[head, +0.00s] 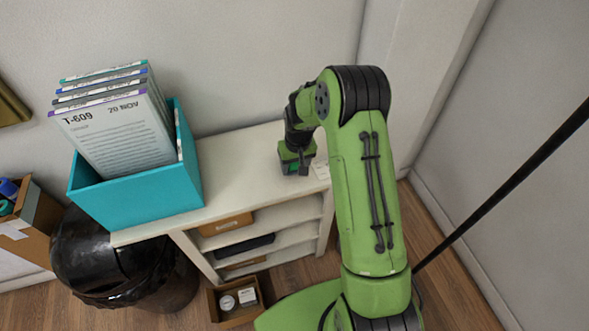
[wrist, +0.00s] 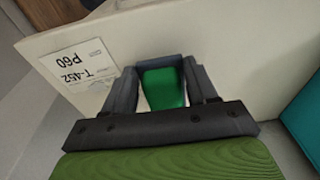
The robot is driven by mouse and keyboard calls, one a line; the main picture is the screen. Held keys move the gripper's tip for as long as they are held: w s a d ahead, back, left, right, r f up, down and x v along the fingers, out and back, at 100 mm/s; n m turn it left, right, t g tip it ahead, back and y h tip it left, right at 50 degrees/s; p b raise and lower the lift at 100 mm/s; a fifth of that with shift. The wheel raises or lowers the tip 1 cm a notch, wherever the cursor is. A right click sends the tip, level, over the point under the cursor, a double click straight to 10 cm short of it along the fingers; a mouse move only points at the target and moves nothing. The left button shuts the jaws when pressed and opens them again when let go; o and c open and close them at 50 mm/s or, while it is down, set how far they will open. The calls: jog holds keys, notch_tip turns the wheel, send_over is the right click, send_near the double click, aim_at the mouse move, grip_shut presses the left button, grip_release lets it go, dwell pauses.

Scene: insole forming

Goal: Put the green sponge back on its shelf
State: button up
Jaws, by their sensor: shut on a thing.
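The green sponge (wrist: 163,88) shows in the wrist view between the two fingers of my gripper (wrist: 162,75), which is shut on it. Behind it is the pale top of the shelf unit (wrist: 225,50), with a white label (wrist: 82,75) reading T-452 P60 to the left. In the head view my gripper (head: 298,166) is over the right part of the shelf unit's top (head: 240,165), near its right end. The sponge is hard to make out there. I cannot tell whether the sponge touches the surface.
A teal box (head: 140,200) of upright document folders (head: 115,125) stands on the left of the top. Shelves below hold a brown item (head: 226,224) and a dark item (head: 245,246). A black bin (head: 120,260) and a small open box (head: 236,302) are on the floor.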

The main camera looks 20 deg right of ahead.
jog(key=shift+f+b, duration=0.3)
jog(key=shift+f, duration=1.1)
jog(key=o, duration=1.4)
